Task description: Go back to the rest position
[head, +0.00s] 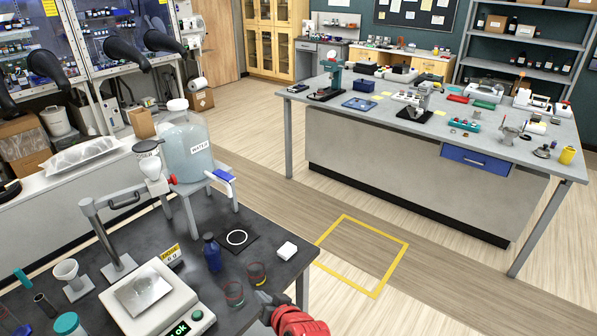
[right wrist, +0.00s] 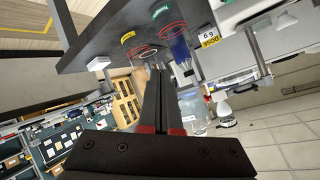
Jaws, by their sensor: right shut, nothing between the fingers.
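My right gripper (head: 264,300) is at the front right edge of the dark bench, just beside two small clear cups. Its red wrist shows at the bottom of the head view. In the right wrist view the two dark fingers (right wrist: 157,72) lie together with nothing between them. One cup (head: 257,274) has a red ring, and the other cup (head: 234,293) stands nearer and to the left. My left gripper is not in the head view.
The dark bench holds a balance (head: 150,299), a blue bottle (head: 212,253), a white block (head: 287,250) and a black mat (head: 228,246). A water jug (head: 187,155) stands on a grey stand behind. Open floor with a yellow taped square (head: 345,285) lies to the right.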

